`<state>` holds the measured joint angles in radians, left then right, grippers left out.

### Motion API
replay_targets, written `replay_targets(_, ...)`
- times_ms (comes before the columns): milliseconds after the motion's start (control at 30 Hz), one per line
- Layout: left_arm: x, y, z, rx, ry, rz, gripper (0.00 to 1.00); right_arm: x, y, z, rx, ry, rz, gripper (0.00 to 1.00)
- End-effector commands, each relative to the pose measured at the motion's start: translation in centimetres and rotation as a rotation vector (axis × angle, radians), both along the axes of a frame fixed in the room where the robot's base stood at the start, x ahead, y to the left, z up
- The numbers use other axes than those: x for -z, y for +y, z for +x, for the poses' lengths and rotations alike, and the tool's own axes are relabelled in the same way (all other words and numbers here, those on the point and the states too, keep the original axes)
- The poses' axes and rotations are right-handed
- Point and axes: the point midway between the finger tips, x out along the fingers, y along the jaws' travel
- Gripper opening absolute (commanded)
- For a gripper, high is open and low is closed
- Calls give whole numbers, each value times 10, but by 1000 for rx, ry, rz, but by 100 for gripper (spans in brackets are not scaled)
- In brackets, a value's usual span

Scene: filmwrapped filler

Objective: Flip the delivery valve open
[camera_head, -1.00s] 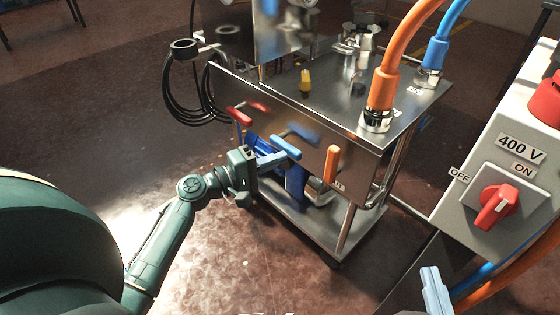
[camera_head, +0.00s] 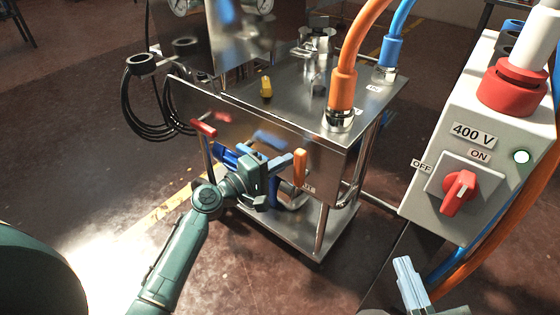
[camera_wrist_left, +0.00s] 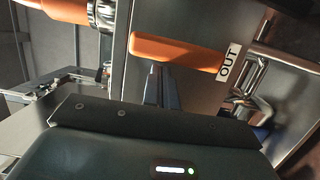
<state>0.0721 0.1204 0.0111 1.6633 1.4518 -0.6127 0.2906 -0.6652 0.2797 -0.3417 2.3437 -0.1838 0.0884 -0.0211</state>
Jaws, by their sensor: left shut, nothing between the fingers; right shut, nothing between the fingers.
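The valve with the orange handle (camera_head: 300,168) is on the front panel of the steel cart, beside a small label, and the handle stands upright. In the left wrist view the orange handle (camera_wrist_left: 178,51) crosses the picture next to an "OUT" label (camera_wrist_left: 229,64). My left gripper (camera_head: 290,158) is shut and empty, just left of this handle. Its fingertips (camera_wrist_left: 160,72) show close to the handle's edge; I cannot tell whether they touch it. My right gripper (camera_head: 405,265) is shut and empty at the bottom right, away from the cart.
A red handle (camera_head: 204,128) and a blue handle (camera_head: 248,153), partly hidden by my left gripper, share the panel. Orange (camera_head: 343,90) and blue (camera_head: 391,50) hoses rise from the cart top. A 400 V switch box (camera_head: 425,205) stands right. Open floor lies in front.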

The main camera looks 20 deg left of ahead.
Motion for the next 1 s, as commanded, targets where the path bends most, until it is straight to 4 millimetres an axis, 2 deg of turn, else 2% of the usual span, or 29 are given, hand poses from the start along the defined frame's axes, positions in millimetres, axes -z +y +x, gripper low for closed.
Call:
replay_targets(700,-4,-6,-2,1,-35,96,0,3,-1,-2,3,9,-14,0)
replay_targets(1000,-6,-11,-4,5,-64,175,0,-2,-1,-1,8,2,-16,0)
